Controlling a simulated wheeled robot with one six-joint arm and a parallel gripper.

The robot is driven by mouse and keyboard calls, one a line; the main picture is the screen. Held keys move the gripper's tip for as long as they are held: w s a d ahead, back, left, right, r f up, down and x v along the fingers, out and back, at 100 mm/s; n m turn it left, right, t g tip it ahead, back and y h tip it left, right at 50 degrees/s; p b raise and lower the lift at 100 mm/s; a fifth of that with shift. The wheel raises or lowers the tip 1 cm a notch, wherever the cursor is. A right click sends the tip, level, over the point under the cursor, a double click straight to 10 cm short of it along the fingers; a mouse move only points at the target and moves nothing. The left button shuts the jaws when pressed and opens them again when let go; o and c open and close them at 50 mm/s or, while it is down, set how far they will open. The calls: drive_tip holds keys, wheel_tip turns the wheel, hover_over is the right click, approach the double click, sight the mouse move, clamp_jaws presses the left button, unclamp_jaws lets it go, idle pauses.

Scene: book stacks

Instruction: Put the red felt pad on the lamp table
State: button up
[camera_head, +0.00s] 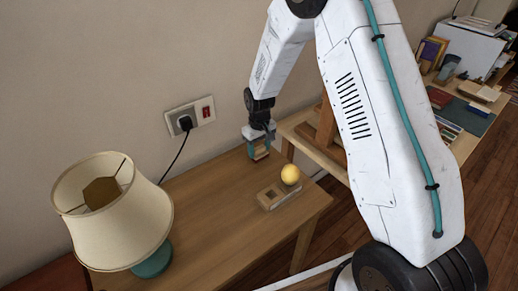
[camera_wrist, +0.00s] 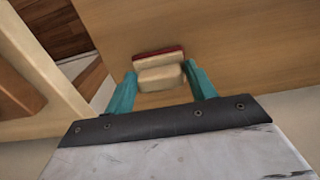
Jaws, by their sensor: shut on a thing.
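My gripper (camera_head: 259,148) is over the far right part of the wooden lamp table (camera_head: 215,205), near the wall. Its teal fingers, also in the wrist view (camera_wrist: 162,82), are shut on a small cream block with a dark red layer along its far side, the red felt pad (camera_wrist: 160,54). In the head view, the pad is mostly hidden between the fingers. The pad is close to the tabletop; I cannot tell whether it touches.
A lamp (camera_head: 115,210) with a cream shade stands on the table's left. A yellow ball (camera_head: 290,175) sits on a wooden holder (camera_head: 270,197) at the right. A cord runs from the wall socket (camera_head: 188,118). A second table (camera_head: 312,148) adjoins at right. The middle tabletop is clear.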

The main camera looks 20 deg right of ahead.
drive_tip(key=o, duration=1.1)
drive_tip(key=shift+f, duration=0.2)
drive_tip(key=shift+c, duration=0.2)
wheel_tip(320, 180, up, 11)
wheel_tip(320, 180, up, 10)
hover_over(259, 148)
drive_tip(key=s+d, duration=0.1)
drive_tip(key=s, duration=0.5)
drive_tip(key=s+d+r+m, duration=0.1)
drive_tip(key=s+r+m, duration=0.1)
drive_tip(key=s+r, duration=0.75)
drive_tip(key=s+d+r+m+t, duration=0.1)
drive_tip(key=s+r, duration=0.1)
drive_tip(key=s, duration=2)
drive_tip(key=shift+s+d+r+m, duration=0.2)
drive_tip(key=shift+s+r+m, duration=0.1)
drive_tip(key=shift+s, duration=0.05)
